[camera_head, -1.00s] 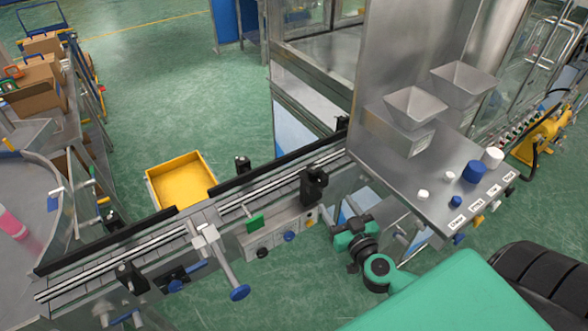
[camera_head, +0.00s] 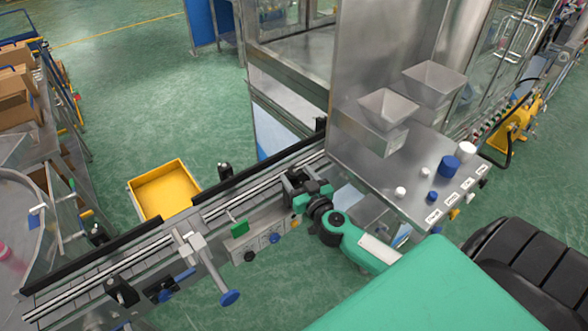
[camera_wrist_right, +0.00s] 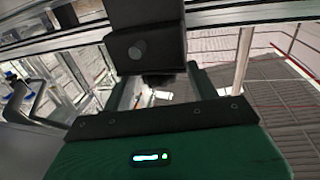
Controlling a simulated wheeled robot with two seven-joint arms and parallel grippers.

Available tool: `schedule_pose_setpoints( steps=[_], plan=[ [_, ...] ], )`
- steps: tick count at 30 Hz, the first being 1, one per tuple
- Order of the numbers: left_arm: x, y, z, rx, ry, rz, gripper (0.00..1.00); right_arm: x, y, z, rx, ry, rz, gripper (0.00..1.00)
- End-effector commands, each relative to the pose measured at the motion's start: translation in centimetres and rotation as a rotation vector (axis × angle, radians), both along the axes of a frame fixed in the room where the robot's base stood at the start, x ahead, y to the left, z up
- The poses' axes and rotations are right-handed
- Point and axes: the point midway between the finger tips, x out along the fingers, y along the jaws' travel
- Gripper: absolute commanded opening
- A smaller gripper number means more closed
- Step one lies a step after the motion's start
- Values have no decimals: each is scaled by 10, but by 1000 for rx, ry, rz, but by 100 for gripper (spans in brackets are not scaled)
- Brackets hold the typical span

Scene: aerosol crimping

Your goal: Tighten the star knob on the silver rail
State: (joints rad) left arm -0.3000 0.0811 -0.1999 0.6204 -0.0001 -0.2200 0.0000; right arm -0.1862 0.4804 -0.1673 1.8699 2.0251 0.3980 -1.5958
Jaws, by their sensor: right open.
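The silver rail (camera_head: 140,255) of the conveyor runs diagonally from the lower left toward the machine. A black clamp block (camera_head: 294,177) stands on its near side, toward the right end. My right gripper (camera_head: 308,188), with green fingers, is open right at this block. In the right wrist view the block (camera_wrist_right: 145,38) hangs above the open fingers (camera_wrist_right: 156,78), with a round bolt end on its face. A dark part below the block shows between the fingers; I cannot tell its star shape or whether the fingers touch it. My left gripper is out of view.
A silver lever with a blue end (camera_head: 229,298) sticks out from the conveyor, left of my right arm. A control box with a green switch (camera_head: 239,229) sits below the rail. The machine's steel shelf (camera_head: 400,205) with caps and hoppers is close on the right.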

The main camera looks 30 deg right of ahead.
Motion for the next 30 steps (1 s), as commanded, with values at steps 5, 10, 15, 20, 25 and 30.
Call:
schedule_pose_setpoints(
  steps=[5, 10, 15, 20, 25, 30],
  plan=[
    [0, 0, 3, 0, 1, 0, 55, 19, -3, 0, -1, -1, -1, 59],
    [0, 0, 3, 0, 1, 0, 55, 25, -3, 0, 0, 0, -1, 59],
    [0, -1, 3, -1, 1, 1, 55, 25, -3, 0, -1, 0, -1, 59],
    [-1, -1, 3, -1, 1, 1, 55, 25, -3, 0, -1, 0, -1, 44],
    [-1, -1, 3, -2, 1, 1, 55, 25, -3, 0, -1, 0, 0, 15],
    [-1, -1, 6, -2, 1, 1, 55, 25, -3, 1, -1, 0, -7, 15]
  ],
)
